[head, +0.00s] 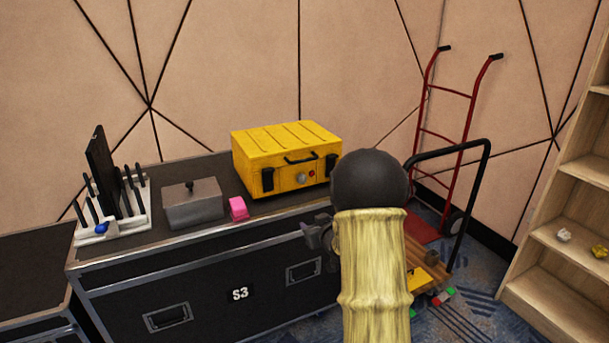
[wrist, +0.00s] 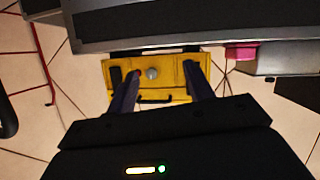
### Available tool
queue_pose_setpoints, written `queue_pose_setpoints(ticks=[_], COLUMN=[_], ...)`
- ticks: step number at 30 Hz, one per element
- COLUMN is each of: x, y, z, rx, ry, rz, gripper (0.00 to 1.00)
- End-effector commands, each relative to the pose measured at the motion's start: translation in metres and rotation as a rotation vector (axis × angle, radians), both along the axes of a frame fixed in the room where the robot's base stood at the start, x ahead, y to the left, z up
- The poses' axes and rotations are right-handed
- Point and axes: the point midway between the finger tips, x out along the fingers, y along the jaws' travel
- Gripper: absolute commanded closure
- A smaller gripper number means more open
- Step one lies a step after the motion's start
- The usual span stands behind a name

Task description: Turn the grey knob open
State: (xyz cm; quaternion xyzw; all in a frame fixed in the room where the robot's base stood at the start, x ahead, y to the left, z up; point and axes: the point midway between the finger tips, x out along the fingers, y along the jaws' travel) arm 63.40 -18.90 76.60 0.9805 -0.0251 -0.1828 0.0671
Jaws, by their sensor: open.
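The grey knob (head: 301,178) is a small round knob on the front of a yellow case (head: 285,150), beside a small red button (head: 313,173). The case stands on a black flight case. In the wrist view, which shows the scene upside down, the knob (wrist: 152,74) lies between my fingers in the picture, on the yellow case (wrist: 174,88). My gripper (wrist: 161,72) is open and empty, with its fingers spread and apart from the knob. In the head view, my arm hides most of the gripper; a dark part shows left of the arm, below the yellow case.
A pink block (head: 238,208) and a grey lidded box (head: 194,203) stand left of the yellow case on the flight case (head: 220,290). A tool rack (head: 110,225) is farther left. A red hand truck (head: 450,140) and a wooden shelf (head: 560,210) are at right.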

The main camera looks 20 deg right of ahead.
Motion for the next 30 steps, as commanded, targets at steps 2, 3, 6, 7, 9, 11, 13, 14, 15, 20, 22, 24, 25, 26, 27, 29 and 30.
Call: queue_pose_setpoints(ticks=[2, 3, 6, 7, 9, 11, 13, 14, 15, 20, 22, 24, 25, 26, 27, 29, 30], x=[0.012, 0.016, 0.022, 0.022, 0.022, 0.021, 0.021, 0.021, 0.021, 0.021, 0.022, 0.024, 0.025, 0.027, 0.031, 0.038, 0.044], y=[-0.024, -0.033, -0.051, -0.055, -0.062, -0.064, -0.065, -0.065, -0.065, -0.065, -0.065, -0.064, -0.064, -0.064, -0.064, -0.063, -0.062], z=[0.009, 0.013, 0.019, 0.019, 0.021, 0.022, 0.022, 0.022, 0.022, 0.022, 0.022, 0.022, 0.022, 0.022, 0.022, 0.022, 0.022], rx=[-0.006, -0.009, -0.012, -0.011, -0.008, -0.008, -0.007, -0.007, -0.007, -0.007, -0.007, -0.007, -0.008, -0.008, -0.009, -0.009, -0.009], ry=[-0.095, -0.146, -0.253, -0.278, -0.324, -0.349, -0.363, -0.365, -0.365, -0.364, -0.364, -0.364, -0.364, -0.365, -0.364, -0.364, -0.365], rz=[0.028, 0.048, 0.097, 0.108, 0.133, 0.147, 0.155, 0.156, 0.156, 0.155, 0.155, 0.156, 0.156, 0.156, 0.157, 0.157, 0.157], gripper=[0.48, 0.48, 0.48, 0.48, 0.48, 0.48, 0.48, 0.48, 0.48, 0.48, 0.48, 0.48, 0.48, 0.48, 0.48, 0.48, 0.48])
